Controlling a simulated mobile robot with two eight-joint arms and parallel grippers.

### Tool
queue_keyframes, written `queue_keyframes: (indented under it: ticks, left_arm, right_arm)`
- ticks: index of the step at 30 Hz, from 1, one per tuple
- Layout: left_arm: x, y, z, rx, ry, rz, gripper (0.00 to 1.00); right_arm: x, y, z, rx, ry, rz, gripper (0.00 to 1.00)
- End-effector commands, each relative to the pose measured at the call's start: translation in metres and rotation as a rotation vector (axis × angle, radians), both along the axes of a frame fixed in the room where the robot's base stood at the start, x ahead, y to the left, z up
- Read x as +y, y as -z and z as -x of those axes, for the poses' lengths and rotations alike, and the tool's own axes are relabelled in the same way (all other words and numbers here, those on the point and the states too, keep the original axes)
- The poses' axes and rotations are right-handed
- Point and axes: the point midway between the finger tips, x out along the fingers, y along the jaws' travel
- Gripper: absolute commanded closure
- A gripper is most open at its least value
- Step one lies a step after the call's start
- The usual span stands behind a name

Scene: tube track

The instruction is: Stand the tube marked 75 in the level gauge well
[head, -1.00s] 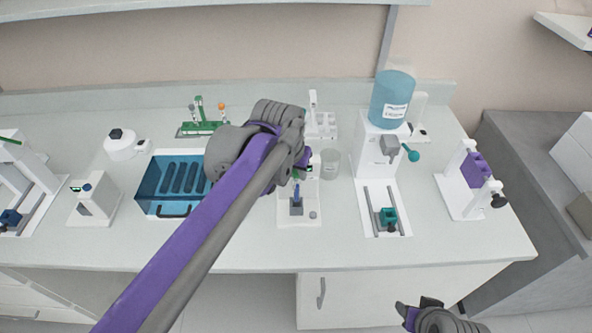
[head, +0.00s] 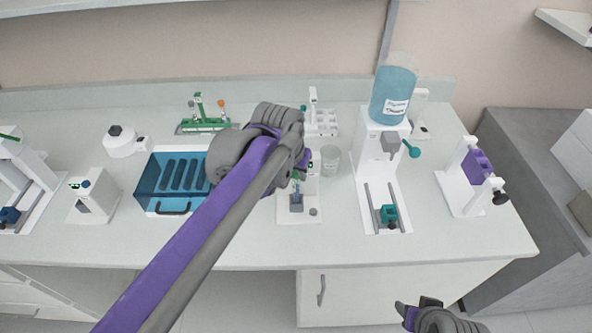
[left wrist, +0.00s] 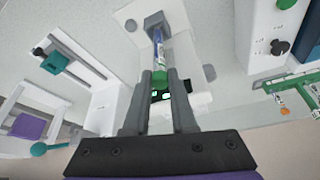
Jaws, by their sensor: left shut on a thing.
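My left gripper (left wrist: 160,88) is shut on a green-capped tube (left wrist: 158,48) with blue and white on its body. I cannot read its mark. In the left wrist view the tube's far end meets the grey square well (left wrist: 153,19) on a white base plate. I cannot tell whether it is inside or just above it. In the head view the tube (head: 296,188) shows nearly upright over the grey well (head: 296,207), and my left wrist hides the gripper's fingertips. My right gripper (head: 407,315) is at the lower right edge, away from the bench, its jaws unclear.
A green rack (head: 203,126) with tubes stands behind left. A blue-lidded box (head: 172,190) is left of the well. A clear cup (head: 331,160) and a dispenser with a blue bottle (head: 392,97) stand to the right. A purple-blocked device (head: 476,167) is farther right.

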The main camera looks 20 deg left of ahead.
Motion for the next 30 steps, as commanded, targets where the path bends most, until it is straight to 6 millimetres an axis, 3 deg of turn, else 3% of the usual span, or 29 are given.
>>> queue_keyframes:
  ticks: [30]
  left_arm:
    - [0.000, 0.013, 0.000, 0.000, 0.000, 0.000, 1.00]
  right_arm:
    - [0.000, 0.008, 0.003, 0.005, 0.000, 0.000, 0.50]
